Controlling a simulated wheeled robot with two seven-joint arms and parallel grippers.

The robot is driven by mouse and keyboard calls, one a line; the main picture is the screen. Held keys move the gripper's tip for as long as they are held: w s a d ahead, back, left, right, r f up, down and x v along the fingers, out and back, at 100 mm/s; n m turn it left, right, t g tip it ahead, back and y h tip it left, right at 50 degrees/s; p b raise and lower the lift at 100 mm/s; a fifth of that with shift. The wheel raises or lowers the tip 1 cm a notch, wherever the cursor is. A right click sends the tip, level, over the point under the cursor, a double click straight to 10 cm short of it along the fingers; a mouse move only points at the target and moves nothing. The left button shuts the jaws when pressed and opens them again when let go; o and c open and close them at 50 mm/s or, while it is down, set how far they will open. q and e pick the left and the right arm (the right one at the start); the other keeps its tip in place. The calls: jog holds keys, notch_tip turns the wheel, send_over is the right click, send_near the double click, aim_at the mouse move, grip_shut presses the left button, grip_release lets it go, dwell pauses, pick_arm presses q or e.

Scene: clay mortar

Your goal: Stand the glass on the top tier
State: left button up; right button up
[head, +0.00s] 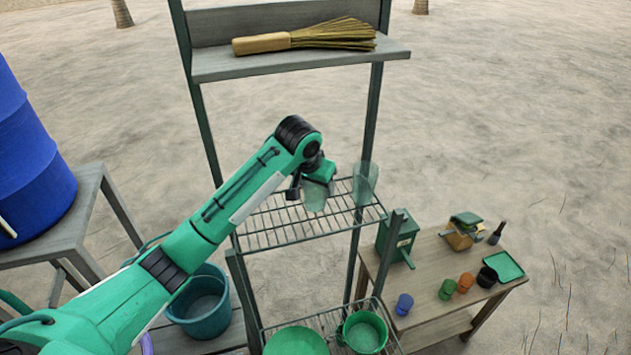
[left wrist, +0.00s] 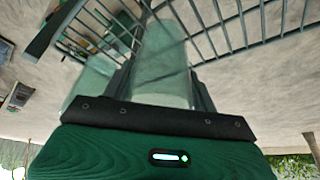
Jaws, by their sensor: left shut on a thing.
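My left gripper (head: 316,180) is over the upper wire rack (head: 268,231) of the shelf stand, shut on a clear, faintly green glass (head: 314,199). In the left wrist view the held glass (left wrist: 163,62) sits between the dark fingers, with the wire bars (left wrist: 215,25) behind it. I cannot tell whether its base touches the wires. A second clear glass (head: 366,182) stands at the rack's right end; a pale glass also shows left of the fingers in the left wrist view (left wrist: 87,84). My right gripper is not in view.
A wooden shelf (head: 225,70) above holds a brush (head: 310,38). A lower wire rack holds a green plate (head: 296,343) and a green pot (head: 364,333). A small table (head: 440,268) at right holds several cups. A blue barrel (head: 35,160) stands left.

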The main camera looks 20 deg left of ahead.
aim_at(310, 201)
pick_arm(q)
jog(key=shift+f, duration=0.15)
jog(key=o, duration=1.1)
jog(key=shift+r, duration=0.3)
jog(key=b+v, duration=0.3)
jog(key=v, duration=0.4)
jog(key=shift+s+r, duration=0.1)
jog(key=shift+r, duration=0.05)
